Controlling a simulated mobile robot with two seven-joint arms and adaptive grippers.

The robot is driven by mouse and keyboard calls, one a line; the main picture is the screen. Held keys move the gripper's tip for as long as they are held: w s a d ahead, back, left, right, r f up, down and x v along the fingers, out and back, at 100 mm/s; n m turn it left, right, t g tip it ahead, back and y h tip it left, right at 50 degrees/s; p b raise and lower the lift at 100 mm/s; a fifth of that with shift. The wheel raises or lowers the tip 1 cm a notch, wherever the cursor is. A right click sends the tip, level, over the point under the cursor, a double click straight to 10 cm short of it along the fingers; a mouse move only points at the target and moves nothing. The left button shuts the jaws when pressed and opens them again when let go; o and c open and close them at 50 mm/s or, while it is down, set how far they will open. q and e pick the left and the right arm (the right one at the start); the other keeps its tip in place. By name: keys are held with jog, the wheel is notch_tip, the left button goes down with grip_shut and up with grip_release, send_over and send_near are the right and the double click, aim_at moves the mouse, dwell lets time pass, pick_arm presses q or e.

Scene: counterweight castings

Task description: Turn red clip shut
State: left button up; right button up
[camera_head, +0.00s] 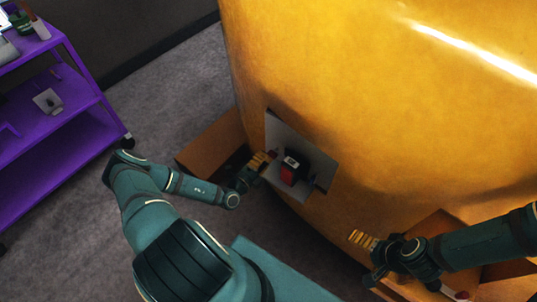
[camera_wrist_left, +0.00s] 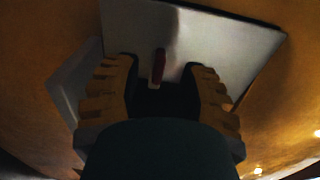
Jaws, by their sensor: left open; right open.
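A grey plate (camera_head: 318,165) is fixed to the side of the large yellow casting (camera_head: 360,110). A small red piece, apparently the red clip (camera_head: 272,154), shows at the plate's left part, at my left fingertips. In the left wrist view the red clip (camera_wrist_left: 158,66) stands narrow and upright against the pale plate (camera_wrist_left: 215,40), between the two yellow fingers and apart from both. My left gripper (camera_head: 264,160) is open around the clip's line; whether its tips reach past it I cannot tell. My right gripper (camera_head: 360,240) is open and empty, low at the right near the casting.
A black and red box (camera_head: 291,172) sits on the plate just right of my left gripper. Brown blocks stand under the casting, one (camera_head: 212,145) at left and one (camera_head: 435,225) by my right gripper. A purple shelf cart (camera_head: 75,115) stands at far left, with open floor between.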

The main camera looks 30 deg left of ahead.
pick_arm(q)
jog(key=s, duration=0.8)
jog(key=shift+a, duration=0.3)
jog(key=s+d+r+m+g+h, duration=0.2)
jog(key=d+m+g+h, duration=0.4)
jog(key=d+m, duration=0.35)
jog(key=s+d+r+m+g+h, duration=0.2)
jog(key=d+m+g+h, duration=0.4)
jog(key=d+m, duration=0.4)
jog(key=s+d+m+g+y, duration=0.45)
jog(key=s+m+g, duration=0.35)
jog(key=m, duration=0.8)
jog(key=w+r+m+t+y, duration=0.3)
jog(key=w+r+m+y, duration=0.2)
jog(key=m, duration=1.1)
jog(key=shift+w+r+t, duration=0.15)
jog(key=shift+w+t, duration=0.15)
jog(key=shift+w, duration=0.15)
